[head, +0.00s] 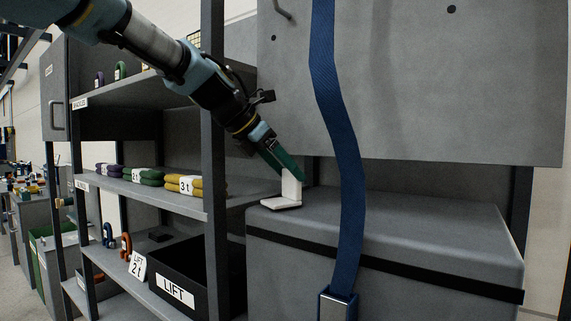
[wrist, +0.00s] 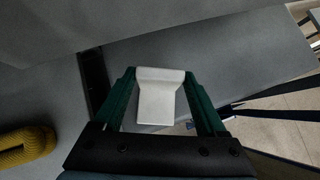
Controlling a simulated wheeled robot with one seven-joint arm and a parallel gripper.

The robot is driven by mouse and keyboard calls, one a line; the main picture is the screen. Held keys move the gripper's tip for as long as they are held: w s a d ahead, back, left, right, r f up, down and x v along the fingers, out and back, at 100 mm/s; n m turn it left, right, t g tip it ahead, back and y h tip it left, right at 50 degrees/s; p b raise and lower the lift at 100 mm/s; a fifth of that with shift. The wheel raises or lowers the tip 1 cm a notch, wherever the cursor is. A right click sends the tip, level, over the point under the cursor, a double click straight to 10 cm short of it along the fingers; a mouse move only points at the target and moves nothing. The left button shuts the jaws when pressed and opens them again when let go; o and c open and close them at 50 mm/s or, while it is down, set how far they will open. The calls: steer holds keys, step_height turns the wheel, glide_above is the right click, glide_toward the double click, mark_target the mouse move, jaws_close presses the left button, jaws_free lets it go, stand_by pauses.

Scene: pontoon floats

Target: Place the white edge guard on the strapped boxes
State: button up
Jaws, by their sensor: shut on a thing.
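The white edge guard (head: 281,203) is an L-shaped piece at the left end of the lower grey box's (head: 440,218) top, by its edge. I cannot tell whether it rests on the box or hovers just above. My gripper (head: 289,174) comes down from the upper left, with its green fingers shut on the guard's upright part. In the wrist view the guard (wrist: 157,106) sits between the two fingers of my gripper (wrist: 159,76). A blue strap (head: 337,130) hangs down in front of the boxes to a metal buckle (head: 337,306).
A large grey box or panel (head: 430,80) stands above and behind the lower box, close to my gripper. A shelf post (head: 213,120) is just left. The shelves hold yellow slings (head: 196,185), green slings (head: 143,176) and a black LIFT bin (head: 190,270).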

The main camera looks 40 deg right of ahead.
steer(key=shift+f, duration=0.25)
steer(key=shift+f, duration=0.15)
steer(key=o, duration=1.3)
steer(key=b+v, duration=0.3)
steer(key=v, duration=0.9)
